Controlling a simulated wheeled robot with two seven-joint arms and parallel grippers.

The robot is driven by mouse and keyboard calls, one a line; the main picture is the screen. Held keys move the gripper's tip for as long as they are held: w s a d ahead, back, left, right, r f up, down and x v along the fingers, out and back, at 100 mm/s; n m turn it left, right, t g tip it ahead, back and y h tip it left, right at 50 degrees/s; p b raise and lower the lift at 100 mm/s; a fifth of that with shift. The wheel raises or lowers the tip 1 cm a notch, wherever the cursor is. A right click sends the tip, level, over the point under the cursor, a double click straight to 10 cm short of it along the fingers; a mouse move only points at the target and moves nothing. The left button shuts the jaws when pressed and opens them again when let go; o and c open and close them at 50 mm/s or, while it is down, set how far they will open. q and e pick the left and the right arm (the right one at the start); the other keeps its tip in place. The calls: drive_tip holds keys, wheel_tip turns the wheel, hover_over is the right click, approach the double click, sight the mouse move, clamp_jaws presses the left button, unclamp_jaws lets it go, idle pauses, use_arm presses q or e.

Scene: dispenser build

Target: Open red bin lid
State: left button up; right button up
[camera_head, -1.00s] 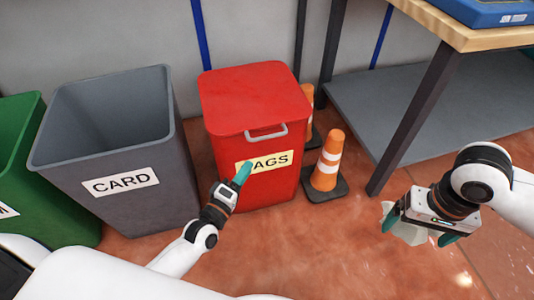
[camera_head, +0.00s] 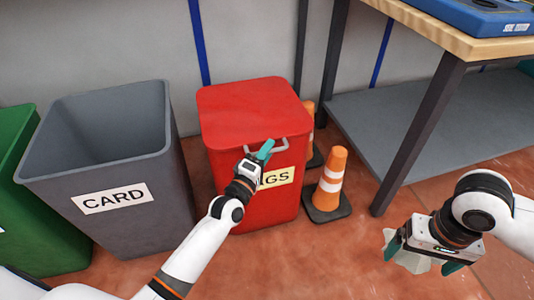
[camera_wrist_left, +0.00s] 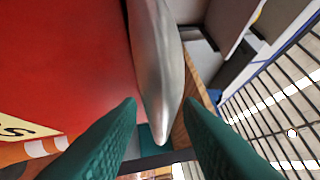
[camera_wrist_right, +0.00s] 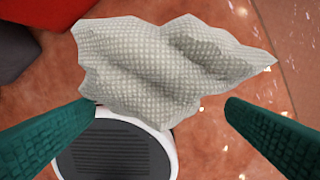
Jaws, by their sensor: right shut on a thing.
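The red bin (camera_head: 225,165) stands against the wall with its red lid (camera_head: 250,112) closed. A pale metal handle (camera_head: 281,143) is on the lid's front edge. The bin's label (camera_head: 282,177) shows "GS", the rest hidden behind my left wrist. My left gripper (camera_head: 265,150) is at the handle, its teal fingers open. In the left wrist view the handle (camera_wrist_left: 155,70) lies between the spread fingertips, with a gap on each side. My right gripper (camera_head: 424,258) is shut on a crumpled pale rag (camera_wrist_right: 165,65), held in the air at the right.
A grey open bin (camera_head: 110,175) labelled "CARD" stands left of the red bin, with a green bin (camera_head: 45,235) further left. Traffic cones (camera_head: 331,180) stand just right of the red bin. A wooden-topped workbench (camera_head: 440,38) is at the right. The floor in front is clear.

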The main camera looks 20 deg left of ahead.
use_arm(q)
drive_tip(key=shift+w, duration=0.2)
drive_tip(key=shift+c, duration=0.2)
clamp_jaws()
drive_tip(key=shift+r, duration=0.1)
